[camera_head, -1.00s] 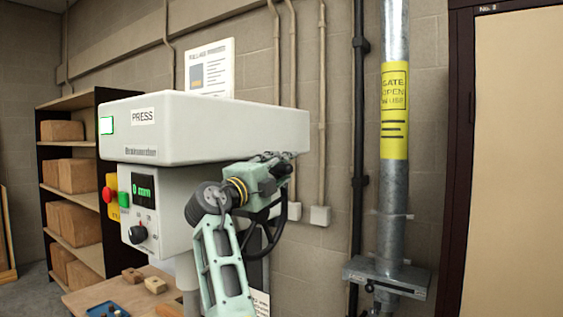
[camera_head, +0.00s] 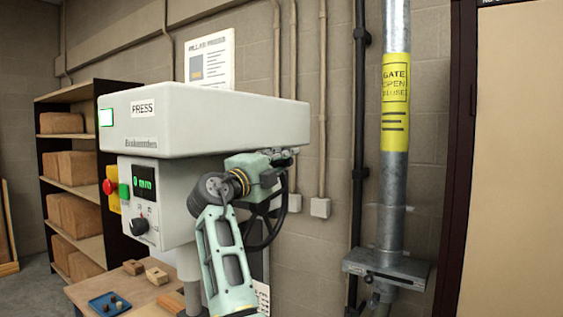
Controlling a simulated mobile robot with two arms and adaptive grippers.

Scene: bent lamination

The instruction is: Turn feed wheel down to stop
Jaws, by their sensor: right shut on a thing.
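The press (camera_head: 215,125) is a white machine with a green digital display (camera_head: 144,183) and a black knob (camera_head: 140,225) on its front. The dark feed wheel (camera_head: 256,240) is on the press's right side, partly hidden behind my right arm. My right gripper (camera_head: 272,183) is at the wheel's upper part, shut on it; the fingertips are mostly hidden by the gripper body and wrist. The display's digits are too small to read surely. My left gripper is not in view.
A wooden bench (camera_head: 118,281) below the press holds a blue tray (camera_head: 108,304) and several wooden blocks. A shelf with boxes (camera_head: 76,214) stands at the left. A grey vertical duct (camera_head: 393,190) with a yellow sign and a dark-framed cabinet (camera_head: 515,180) stand at the right.

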